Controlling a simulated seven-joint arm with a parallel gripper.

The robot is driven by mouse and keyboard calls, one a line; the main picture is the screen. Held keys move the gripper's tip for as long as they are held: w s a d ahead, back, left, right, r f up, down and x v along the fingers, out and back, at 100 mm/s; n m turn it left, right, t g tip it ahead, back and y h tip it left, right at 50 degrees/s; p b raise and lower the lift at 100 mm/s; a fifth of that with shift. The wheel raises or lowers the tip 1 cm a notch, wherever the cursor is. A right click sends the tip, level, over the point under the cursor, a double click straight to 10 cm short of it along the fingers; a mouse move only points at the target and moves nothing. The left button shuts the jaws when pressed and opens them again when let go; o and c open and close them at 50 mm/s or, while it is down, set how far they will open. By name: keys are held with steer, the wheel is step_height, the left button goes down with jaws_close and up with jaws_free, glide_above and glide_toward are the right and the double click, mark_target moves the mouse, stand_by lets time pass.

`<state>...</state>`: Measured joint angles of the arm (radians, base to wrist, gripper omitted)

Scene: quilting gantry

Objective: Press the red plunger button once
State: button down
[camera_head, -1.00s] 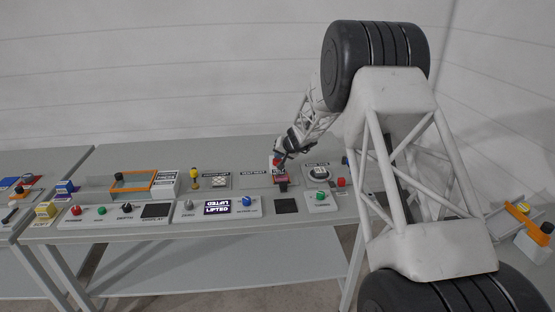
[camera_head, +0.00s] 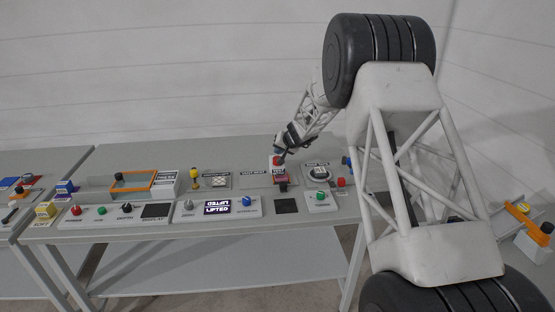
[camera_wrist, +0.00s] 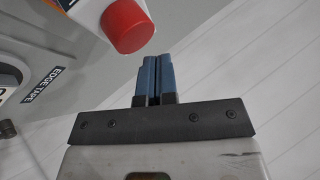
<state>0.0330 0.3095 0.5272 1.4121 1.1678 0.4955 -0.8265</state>
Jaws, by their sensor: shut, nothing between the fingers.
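The red plunger button (camera_wrist: 127,25) is a short red cylinder on a white box with an orange label (camera_wrist: 95,12). It shows at the upper left of the wrist view. In the head view the red button (camera_head: 277,160) is small and close under my gripper (camera_head: 281,153). In the wrist view my gripper (camera_wrist: 152,62) has its two blue fingers together, with nothing between them. The fingertips appear beside the button's lower right edge. I cannot tell whether they touch it.
The grey bench (camera_head: 130,238) carries a panel with a "LIFTED" display (camera_head: 217,206), a green button (camera_head: 320,195), a red knob (camera_head: 341,182) and a yellow-topped post (camera_head: 195,175). An orange frame (camera_head: 133,181) stands at left. An "EDGE TAPE" label (camera_wrist: 43,85) lies near the box.

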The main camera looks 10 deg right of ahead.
steer(key=shift+r, duration=2.45)
steer(key=shift+s+r, duration=0.15)
steer(key=shift+r, duration=0.05)
steer(key=s+r+n+g, duration=0.1)
steer(key=s+r, duration=0.4)
steer(key=s, duration=0.6)
steer(key=s+r+g+h, duration=0.1)
steer(key=s+r, duration=0.5)
steer(key=s, duration=0.5)
steer(key=s+r+n+g, duration=0.1)
steer(key=s+r, duration=0.4)
steer(key=s, duration=0.6)
steer(key=s+d+f+g+h, duration=0.1)
steer(key=s+d+h, duration=0.1)
steer(key=s, duration=1.7)
steer(key=s+d+f+h, duration=0.2)
steer(key=s, duration=1.6)
steer(key=shift+s+d+f+g+h, duration=0.15)
steer(key=shift+s+d+g+h, duration=0.15)
steer(key=shift+s+d+g, duration=0.1)
